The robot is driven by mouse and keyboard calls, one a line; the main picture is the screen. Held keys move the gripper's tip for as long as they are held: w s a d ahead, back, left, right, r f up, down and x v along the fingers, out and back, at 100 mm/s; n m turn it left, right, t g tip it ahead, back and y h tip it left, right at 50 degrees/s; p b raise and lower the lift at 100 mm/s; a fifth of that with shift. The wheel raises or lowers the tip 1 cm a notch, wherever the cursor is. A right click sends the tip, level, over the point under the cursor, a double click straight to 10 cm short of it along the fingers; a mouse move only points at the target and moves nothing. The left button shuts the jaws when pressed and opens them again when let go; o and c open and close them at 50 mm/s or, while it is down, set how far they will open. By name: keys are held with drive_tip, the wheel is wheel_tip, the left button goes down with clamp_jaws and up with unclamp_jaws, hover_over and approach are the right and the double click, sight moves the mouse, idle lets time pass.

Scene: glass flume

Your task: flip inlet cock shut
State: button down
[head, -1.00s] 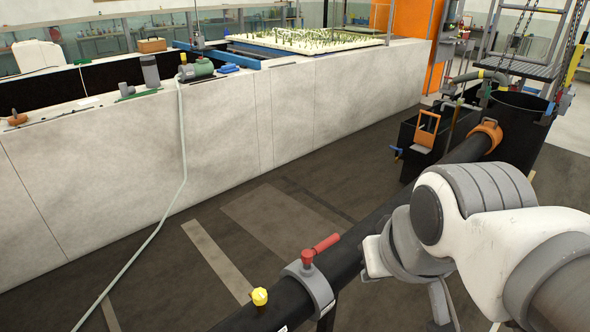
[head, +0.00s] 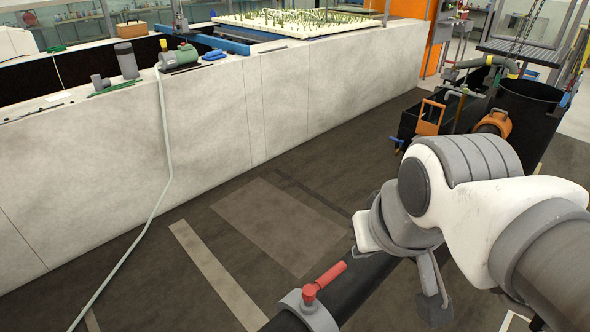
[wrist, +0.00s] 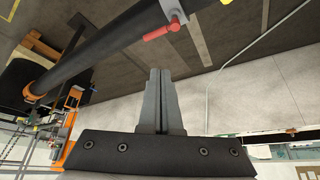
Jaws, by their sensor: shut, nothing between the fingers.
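The inlet cock's red handle (head: 325,280) sits on a grey collar (head: 318,314) around a black pipe (head: 375,282), low in the head view. The handle points up and right, roughly along the pipe. In the wrist view the red handle (wrist: 160,30) shows near the top edge, just beyond my fingertips, with a gap between them in the picture. My gripper (wrist: 160,72) is shut and empty, its two grey fingers side by side. In the head view my arm covers part of the pipe, and the fingers are hard to make out.
A long pale flume wall (head: 200,140) runs along the left, with a green pump (head: 180,57) and a hose (head: 165,150) hanging to the floor. A black tank (head: 530,105) and an orange clamp (head: 494,123) stand at right. The floor between wall and pipe is open.

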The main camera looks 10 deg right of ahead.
idle(0.4)
drive_tip(key=n+g+y+b, duration=0.1)
drive_tip(key=n+g+b, duration=0.1)
drive_tip(key=n+b, duration=0.25)
hover_over(325, 280)
drive_tip(key=s, duration=0.4)
wheel_tip(325, 280, down, 9)
drive_tip(key=w+d+f+n+y+b, duration=0.1)
drive_tip(key=w+f+b, duration=0.3)
drive_tip(key=w+f, duration=0.4)
wheel_tip(325, 280, down, 3)
drive_tip(key=shift+w+f+n+g, duration=0.2)
drive_tip(key=shift+w+n+g, duration=0.15)
drive_tip(key=shift+n, duration=0.3)
wheel_tip(325, 280, down, 9)
drive_tip(key=b, duration=0.3)
drive_tip(key=shift+s+d+r, duration=0.15)
drive_tip(key=shift+s+d, duration=0.1)
drive_tip(key=shift+s, duration=0.1)
